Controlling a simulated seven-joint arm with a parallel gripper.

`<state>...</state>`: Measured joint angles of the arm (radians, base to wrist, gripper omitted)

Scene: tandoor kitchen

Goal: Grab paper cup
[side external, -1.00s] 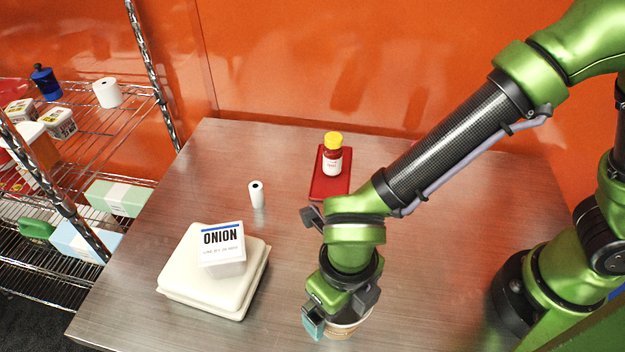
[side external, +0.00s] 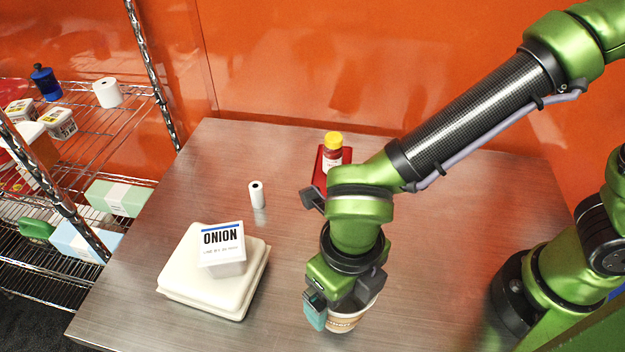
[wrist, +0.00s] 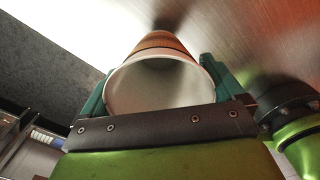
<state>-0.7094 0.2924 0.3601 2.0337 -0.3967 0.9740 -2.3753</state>
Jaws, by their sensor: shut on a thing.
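The paper cup (side external: 345,319) is white with a brown sleeve. In the side external view it is at the near edge of the steel table, partly hidden by my gripper (side external: 335,312). In the wrist view the cup (wrist: 160,85) shows its open white mouth toward the camera, and it looks empty. The teal fingers of my gripper (wrist: 160,90) are on either side of it, shut on the cup. I cannot tell for sure whether the cup's base is clear of the table.
A cream clamshell box (side external: 180,285) with an onion carton (side external: 222,250) on it stands left of my gripper. A small white roll (side external: 257,195) stands behind. A yellow-capped jar (side external: 333,150) is on a red tray (side external: 319,178). A wire rack (side external: 110,150) is at left.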

